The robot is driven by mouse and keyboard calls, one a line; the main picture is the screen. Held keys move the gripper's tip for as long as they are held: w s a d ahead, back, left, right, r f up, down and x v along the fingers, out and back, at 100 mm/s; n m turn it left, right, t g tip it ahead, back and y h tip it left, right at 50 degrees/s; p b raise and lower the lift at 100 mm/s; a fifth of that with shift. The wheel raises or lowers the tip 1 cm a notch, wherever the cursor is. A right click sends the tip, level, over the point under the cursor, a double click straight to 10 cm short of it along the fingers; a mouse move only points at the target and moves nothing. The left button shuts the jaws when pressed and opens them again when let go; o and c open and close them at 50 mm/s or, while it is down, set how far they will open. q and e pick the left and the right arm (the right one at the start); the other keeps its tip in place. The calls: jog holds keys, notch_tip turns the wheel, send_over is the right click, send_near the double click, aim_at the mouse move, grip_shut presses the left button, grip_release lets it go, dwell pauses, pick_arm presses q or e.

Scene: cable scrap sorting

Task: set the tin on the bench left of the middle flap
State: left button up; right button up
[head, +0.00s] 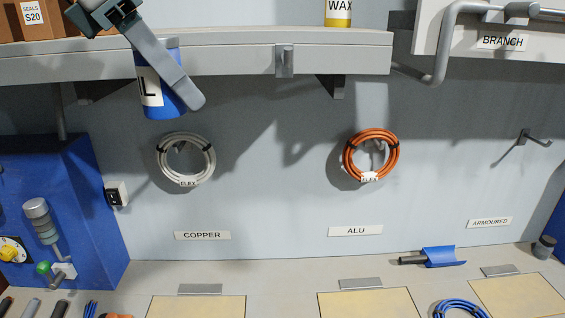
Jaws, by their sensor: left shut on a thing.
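A blue tin (156,66) with a white label hangs in front of the shelf edge at the upper left, high above the bench. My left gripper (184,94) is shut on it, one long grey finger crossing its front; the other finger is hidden. Three pale yellow flaps lie along the bench (283,285): a left flap (197,307), the middle flap (369,304) and a right flap (518,297). Each has a grey plate behind it. Bare bench shows between the left and middle flaps. My right gripper is not in view.
A grey shelf (335,52) runs above, with a yellow WAX tin (338,14) and cardboard boxes (45,18). White (186,160) and orange (370,155) cable coils hang on the wall. A blue cabinet (70,195) stands left.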

pick_arm(q)
jog(key=s+a+f+m+g+y, duration=0.2)
jog(key=f+m, duration=0.5)
jog(key=f, duration=0.7)
jog(key=s+a+f+m+g+y, duration=0.2)
jog(key=a+f+m+g, duration=0.2)
jog(key=f+m, duration=0.4)
jog(key=s+a+f+m+g+y, duration=0.2)
jog(key=f+m, duration=0.6)
jog(key=f, duration=1.4)
jog(key=shift+s+a+f+g, duration=0.25)
jog(key=shift+a+g, duration=0.35)
jog(key=shift+a, duration=0.4)
